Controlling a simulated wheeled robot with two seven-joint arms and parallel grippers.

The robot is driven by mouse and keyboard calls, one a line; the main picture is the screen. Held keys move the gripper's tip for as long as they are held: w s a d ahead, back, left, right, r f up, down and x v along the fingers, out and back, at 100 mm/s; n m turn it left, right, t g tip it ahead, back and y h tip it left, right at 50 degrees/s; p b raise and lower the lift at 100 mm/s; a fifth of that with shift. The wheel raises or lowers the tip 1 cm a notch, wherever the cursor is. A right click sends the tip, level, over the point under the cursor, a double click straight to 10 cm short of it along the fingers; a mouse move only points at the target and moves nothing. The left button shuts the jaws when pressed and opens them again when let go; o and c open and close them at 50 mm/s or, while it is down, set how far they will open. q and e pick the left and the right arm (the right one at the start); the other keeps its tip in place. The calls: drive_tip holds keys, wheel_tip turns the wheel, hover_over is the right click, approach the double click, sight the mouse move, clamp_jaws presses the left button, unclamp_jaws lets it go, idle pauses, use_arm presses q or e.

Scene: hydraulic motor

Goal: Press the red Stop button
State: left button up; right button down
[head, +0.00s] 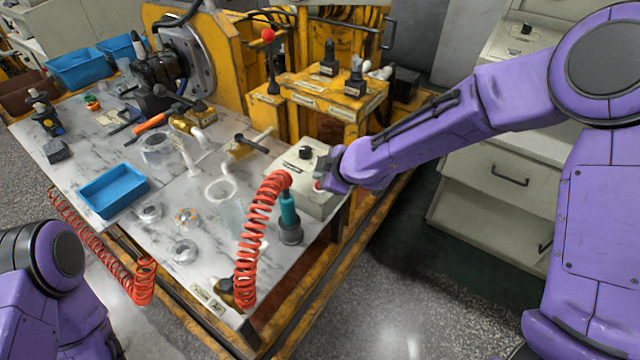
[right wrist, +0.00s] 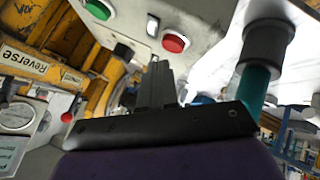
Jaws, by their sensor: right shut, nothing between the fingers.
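The red Stop button (right wrist: 174,43) is a round red cap on the face of a pale control box (head: 318,204). A green button (right wrist: 98,9) sits on the same box, up and left of the red one in the right wrist view. My right gripper (right wrist: 157,66) is shut and empty, its fingertips just below and left of the red button in that view, seemingly apart from it. In the head view my right gripper (head: 330,178) is at the box's right side and covers part of its face. My left gripper is out of view.
A coiled red hose (head: 258,235) and a teal tool (head: 288,210) stand just left of the box. Yellow machinery (head: 335,95) with levers rises behind it. A blue tray (head: 113,190) and metal parts lie on the marble-patterned table (head: 185,220).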

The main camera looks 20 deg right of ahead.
drive_tip(key=shift+f, duration=0.15)
idle(0.7)
drive_tip(key=shift+f, duration=0.3)
drive_tip(key=shift+f+b, duration=0.4)
drive_tip(key=shift+b, duration=0.05)
idle(0.4)
idle(0.3)
drive_tip(key=shift+r+p, duration=0.85)
drive_tip(key=shift+p, duration=0.05)
wheel_tip(320, 180, up, 5)
drive_tip(key=p, duration=0.5)
drive_tip(key=shift+r, duration=0.1)
